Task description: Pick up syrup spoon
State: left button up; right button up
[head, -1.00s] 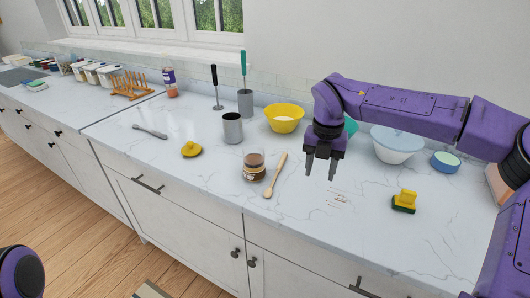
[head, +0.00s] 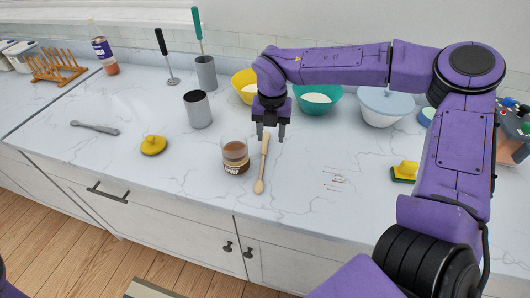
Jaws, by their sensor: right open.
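A wooden spoon (head: 261,171) lies on the marble counter beside a jar of brown syrup (head: 236,157), with its bowl end toward the front edge. My right gripper (head: 270,137) is open, pointing down at the far end of the spoon's handle. The handle end shows between its two fingers in the picture; I cannot tell how far above the counter the fingertips are. A grey utensil (head: 95,128) lies farther left on the counter. My left gripper is not in view.
A sponge (head: 404,171) lies at right. Small sticks (head: 335,181) lie right of the spoon.

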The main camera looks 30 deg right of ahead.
aim_at(265, 144)
jog(key=w+f, duration=0.2)
jog(key=f, duration=0.1)
jog(key=w+f, duration=0.1)
jog(key=f, duration=0.1)
jog(key=shift+a, duration=0.35)
jog(key=shift+s+r, duration=0.15)
jog(key=shift+s, duration=0.15)
jog(key=shift+s+r, duration=0.1)
jog(key=shift+s, duration=0.15)
jog(key=c, duration=0.4)
jog(key=shift+d, duration=0.1)
grip_shut()
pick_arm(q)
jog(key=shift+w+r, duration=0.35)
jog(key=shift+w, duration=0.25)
pick_arm(e)
jog(key=shift+w, duration=0.15)
